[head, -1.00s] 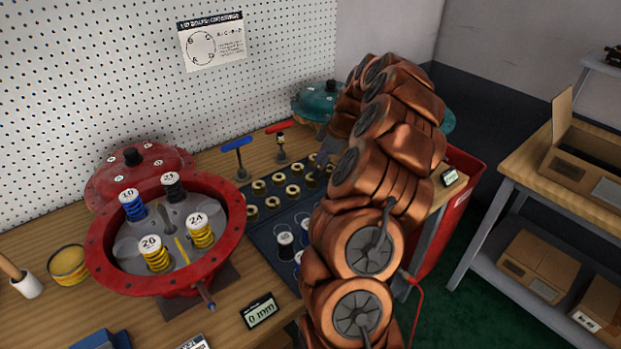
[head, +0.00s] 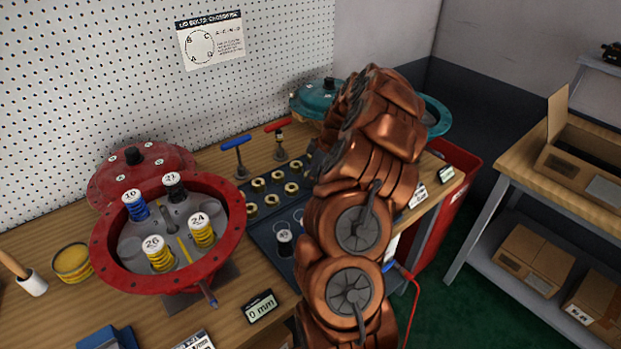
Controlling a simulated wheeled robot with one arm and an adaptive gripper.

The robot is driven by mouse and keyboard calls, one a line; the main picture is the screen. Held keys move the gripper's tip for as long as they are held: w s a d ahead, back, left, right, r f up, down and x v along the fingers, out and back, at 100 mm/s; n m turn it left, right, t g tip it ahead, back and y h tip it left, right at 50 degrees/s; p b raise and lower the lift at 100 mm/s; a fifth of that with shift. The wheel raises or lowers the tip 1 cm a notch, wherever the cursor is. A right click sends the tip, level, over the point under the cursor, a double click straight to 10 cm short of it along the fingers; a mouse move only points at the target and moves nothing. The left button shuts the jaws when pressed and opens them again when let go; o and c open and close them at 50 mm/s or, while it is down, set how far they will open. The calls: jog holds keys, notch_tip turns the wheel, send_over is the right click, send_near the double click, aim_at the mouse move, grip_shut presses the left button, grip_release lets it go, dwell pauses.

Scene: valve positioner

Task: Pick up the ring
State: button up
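No single ring stands out clearly. Several brass ring-shaped pieces (head: 277,176) sit in rows on a dark tray (head: 262,238) on the bench. A yellow round piece (head: 72,262), perhaps a tin, lies left of the red housing. My copper arm rises over the right part of the tray and covers it. Only a small dark part of my gripper (head: 316,160) seems to show at the arm's left edge, near the brass pieces. Its fingers, and whether they hold anything, are hidden.
An open red housing (head: 234,225) with several numbered springs stands at left, its red lid (head: 110,180) behind it. Blue (head: 237,144) and red-handled tools stand behind the tray. A teal housing (head: 436,116) is behind my arm. A gauge reading 0 mm (head: 262,307) lies in front.

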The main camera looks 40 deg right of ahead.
grip_shut()
jog(key=shift+r, duration=0.15)
